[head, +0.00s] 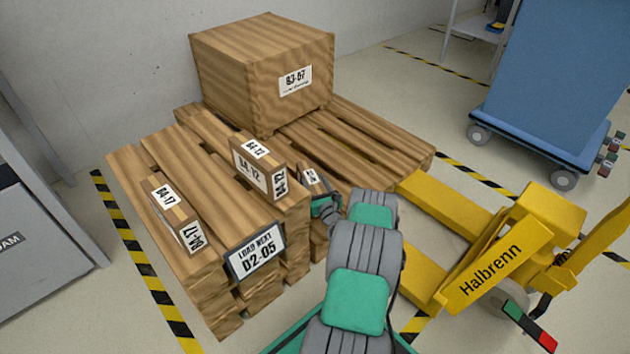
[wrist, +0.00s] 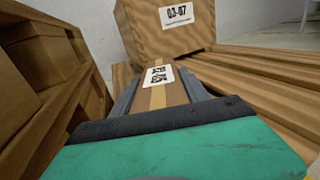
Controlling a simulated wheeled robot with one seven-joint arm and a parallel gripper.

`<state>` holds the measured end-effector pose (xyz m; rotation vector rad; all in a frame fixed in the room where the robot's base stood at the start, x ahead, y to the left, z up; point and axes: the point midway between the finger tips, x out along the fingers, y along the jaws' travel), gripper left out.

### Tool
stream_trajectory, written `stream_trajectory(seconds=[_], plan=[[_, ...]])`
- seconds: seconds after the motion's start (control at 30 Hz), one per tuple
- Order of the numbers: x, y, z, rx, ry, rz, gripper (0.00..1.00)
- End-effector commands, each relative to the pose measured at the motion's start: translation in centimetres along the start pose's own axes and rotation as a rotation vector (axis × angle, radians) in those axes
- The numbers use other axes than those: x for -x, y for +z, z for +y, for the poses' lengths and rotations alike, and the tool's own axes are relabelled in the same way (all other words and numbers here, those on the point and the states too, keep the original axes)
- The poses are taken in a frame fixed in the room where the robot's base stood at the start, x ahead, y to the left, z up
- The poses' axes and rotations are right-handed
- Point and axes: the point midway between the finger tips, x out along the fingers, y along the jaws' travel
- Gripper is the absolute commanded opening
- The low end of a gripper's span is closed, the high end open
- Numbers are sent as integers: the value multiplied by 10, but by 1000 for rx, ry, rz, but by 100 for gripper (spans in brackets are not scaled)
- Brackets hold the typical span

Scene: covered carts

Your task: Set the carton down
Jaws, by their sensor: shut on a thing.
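My gripper (wrist: 158,98) is shut on a small brown carton (wrist: 155,93) with a tape strip and a white label. In the head view, the carton (head: 312,178) shows only partly, beside the pallet stack. My gripper (head: 326,207) is at its near end and hides part of it. The carton lies low, close to the wooden boards, and I cannot tell whether its underside touches them. A carton marked B4-12 (head: 258,168) stands on the higher pallet stack just left of it. A carton marked B4-17 (head: 170,212) lies farther left on that stack.
The pallet stack (head: 205,290) bears a "LOAD NEXT D2-05" sign (head: 256,252). A large crate (head: 230,85) stands behind on the lower pallet (head: 385,155), whose right side has bare boards. A yellow pallet truck (head: 490,265) is right. A blue covered cart (head: 550,80) stands back right.

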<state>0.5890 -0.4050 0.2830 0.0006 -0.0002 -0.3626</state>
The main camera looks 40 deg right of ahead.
Motion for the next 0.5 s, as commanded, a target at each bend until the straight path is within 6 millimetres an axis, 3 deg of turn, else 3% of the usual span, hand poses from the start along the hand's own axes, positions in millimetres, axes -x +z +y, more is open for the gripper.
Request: stream_trajectory(seconds=[0.5], plan=[[-1,-7,-3,1,-3,-6,0]])
